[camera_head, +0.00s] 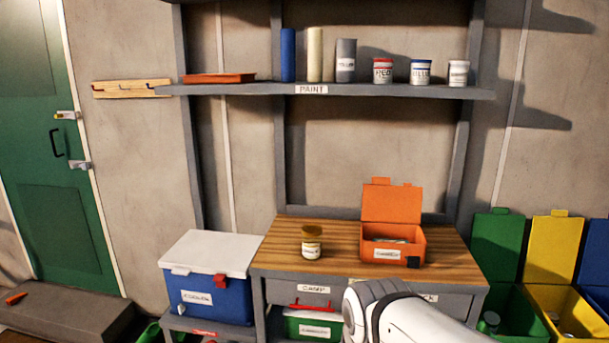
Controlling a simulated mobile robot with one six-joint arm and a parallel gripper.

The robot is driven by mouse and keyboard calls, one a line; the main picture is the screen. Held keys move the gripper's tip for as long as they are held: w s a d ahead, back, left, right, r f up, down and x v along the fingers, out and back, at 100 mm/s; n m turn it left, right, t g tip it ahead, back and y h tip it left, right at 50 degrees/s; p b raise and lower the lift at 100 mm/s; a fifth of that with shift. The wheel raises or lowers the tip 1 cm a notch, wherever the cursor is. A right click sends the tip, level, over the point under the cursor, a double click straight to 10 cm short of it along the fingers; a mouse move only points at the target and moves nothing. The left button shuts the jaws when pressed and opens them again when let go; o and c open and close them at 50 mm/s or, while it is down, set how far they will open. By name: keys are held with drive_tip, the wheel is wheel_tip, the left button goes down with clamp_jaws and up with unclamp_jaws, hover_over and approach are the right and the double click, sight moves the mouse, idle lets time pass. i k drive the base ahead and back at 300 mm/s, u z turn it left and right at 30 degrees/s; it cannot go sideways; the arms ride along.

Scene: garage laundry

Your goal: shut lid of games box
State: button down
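An orange box (421,249) stands open on the right part of the wooden worktop. Its orange lid (391,203) is raised upright at the back. Its white front label is too small to read surely, so I cannot confirm that it is the games box. A dark square piece sits at its front right corner, and something pale lies inside. A white part of my arm shows at the bottom, in front of the bench and below the box. My gripper is not in view.
A small jar (311,243) stands on the worktop (350,262), left of the orange box. A blue cooler (210,297) with a white lid stands at left. Open green and yellow bins (556,245) stand at right. A shelf (330,90) with cans hangs above.

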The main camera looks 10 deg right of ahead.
sight(383, 200)
drive_tip(key=u, duration=0.45)
drive_tip(key=i, duration=1.65)
drive_tip(key=z, duration=0.55)
drive_tip(key=k, duration=0.95)
drive_tip(key=z, duration=0.2)
drive_tip(key=i, duration=0.95)
drive_tip(key=u, duration=0.1)
